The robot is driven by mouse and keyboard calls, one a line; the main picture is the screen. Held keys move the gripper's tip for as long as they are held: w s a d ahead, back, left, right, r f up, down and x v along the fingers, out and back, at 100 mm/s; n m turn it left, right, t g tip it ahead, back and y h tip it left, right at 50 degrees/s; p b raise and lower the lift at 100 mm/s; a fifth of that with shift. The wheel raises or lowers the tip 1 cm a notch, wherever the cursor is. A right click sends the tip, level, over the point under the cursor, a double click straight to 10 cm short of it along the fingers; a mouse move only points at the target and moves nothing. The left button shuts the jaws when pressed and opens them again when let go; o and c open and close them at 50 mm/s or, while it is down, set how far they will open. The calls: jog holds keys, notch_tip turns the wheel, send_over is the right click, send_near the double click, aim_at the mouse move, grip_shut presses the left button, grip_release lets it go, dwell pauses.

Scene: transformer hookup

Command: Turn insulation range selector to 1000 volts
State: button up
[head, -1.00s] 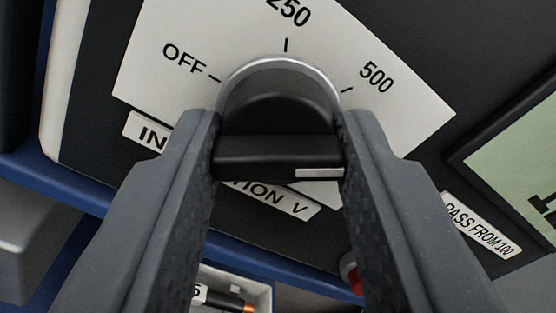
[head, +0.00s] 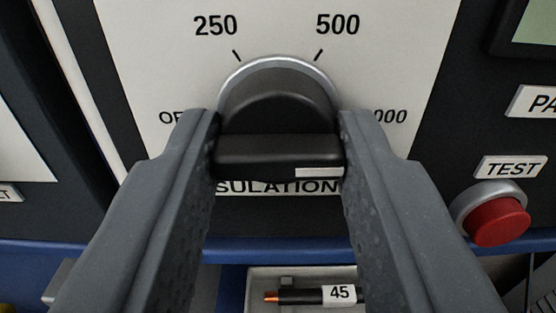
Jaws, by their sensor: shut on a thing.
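The insulation range selector is a black knob (head: 278,105) with a silver collar and a raised grip bar. It sits on a white dial plate (head: 150,60) in the upper middle of the head view. My gripper (head: 278,160) is shut on the bar, one finger on each side. A white pointer mark (head: 319,172) at the bar's right end points right, toward the side with the partly covered "1000" label (head: 391,116). The 250 label (head: 215,26) and 500 label (head: 338,25) are clear above. My fingers hide the OFF and 1000 ticks, so exact alignment cannot be told.
A red TEST button (head: 498,222) sits right of my right finger. Part of a display (head: 535,22) shows at top right. Below the panel's blue edge, a grey tray (head: 262,280) holds a black lead (head: 300,296) tagged 45.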

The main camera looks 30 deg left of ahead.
jog(key=shift+f, duration=0.2)
jog(key=o, duration=1)
jog(key=shift+r, duration=0.1)
jog(key=v, duration=1.3)
jog(key=shift+s+d+b, duration=0.3)
jog(key=w+d+r+m+t+h, duration=0.1)
jog(key=d+r+m+h, duration=0.15)
jog(key=d+r, duration=0.5)
jog(key=w+d+r+m+h, duration=0.1)
jog(key=w+d+r+h, duration=0.1)
jog(key=d+r+h, duration=0.4)
jog(key=s+d+r+m, duration=0.1)
jog(key=s+d+r, duration=0.2)
jog(key=s+r, duration=0.1)
jog(key=s+d+r+m+h, duration=0.1)
jog(key=s+d+r, duration=0.3)
jog(key=r, duration=0.3)
jog(key=s+d+r+m, duration=0.1)
jog(key=s+d+r, duration=0.2)
jog(key=s+r, duration=0.1)
jog(key=shift+s+d+r+g+h, duration=0.1)
jog(key=shift+s+r+g+h, duration=0.05)
jog(key=shift+r, duration=0.3)
jog(key=shift+s+d+r+g+h, duration=0.1)
jog(key=shift+s+d+r+g, duration=0.1)
jog(key=shift+r, duration=0.25)
